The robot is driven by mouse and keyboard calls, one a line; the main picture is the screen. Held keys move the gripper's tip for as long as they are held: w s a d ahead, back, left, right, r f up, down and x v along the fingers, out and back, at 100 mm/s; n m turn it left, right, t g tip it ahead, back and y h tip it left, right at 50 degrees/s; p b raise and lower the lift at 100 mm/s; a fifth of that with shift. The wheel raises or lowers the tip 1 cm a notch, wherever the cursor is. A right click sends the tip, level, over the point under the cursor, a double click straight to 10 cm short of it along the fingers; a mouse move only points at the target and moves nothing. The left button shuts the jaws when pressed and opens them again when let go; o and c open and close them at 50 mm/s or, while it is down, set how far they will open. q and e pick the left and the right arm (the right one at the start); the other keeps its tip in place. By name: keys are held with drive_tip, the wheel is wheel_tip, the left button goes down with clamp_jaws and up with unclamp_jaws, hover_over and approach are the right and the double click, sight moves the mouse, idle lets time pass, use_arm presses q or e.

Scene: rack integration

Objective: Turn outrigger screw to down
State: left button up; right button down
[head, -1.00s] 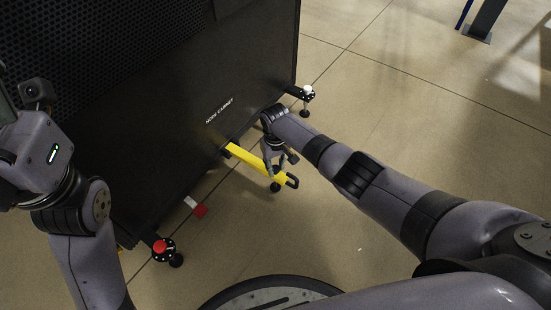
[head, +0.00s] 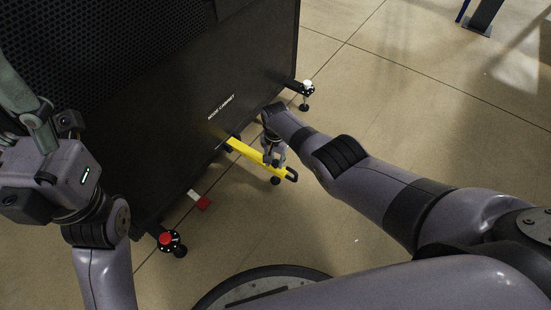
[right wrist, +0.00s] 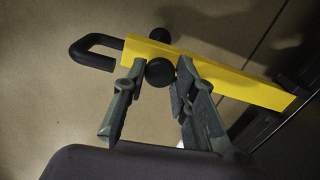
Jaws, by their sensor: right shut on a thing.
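A yellow outrigger bar (head: 246,150) with a black loop handle at its outer end sticks out from the bottom of the dark cabinet (head: 190,130), just above the floor. It also shows in the right wrist view (right wrist: 235,82). The outrigger screw has a round black knob (right wrist: 160,72) near the bar's outer end; a second black round part shows on the bar's far side. My right gripper (head: 274,162) is at the screw, its two fingers on either side of the knob. My left gripper (head: 28,118) is raised at the left edge, away from the outrigger, partly cut off.
Levelling feet stand at the cabinet's lower corners, one with a red top (head: 166,239) and one with a white top (head: 308,87). A red and white tag (head: 202,202) is low by the cabinet. The floor to the right is open, with a dark post (head: 483,15) far back.

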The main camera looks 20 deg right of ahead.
drive_tip(key=m, duration=0.4)
drive_tip(key=shift+m, duration=0.3)
drive_tip(key=m, duration=1)
drive_tip(key=shift+m, duration=0.4)
drive_tip(key=shift+d+m, duration=0.1)
drive_tip(key=shift+m, duration=1.6)
drive_tip(key=c, duration=1.3)
unclamp_jaws()
drive_tip(key=shift+r, duration=0.1)
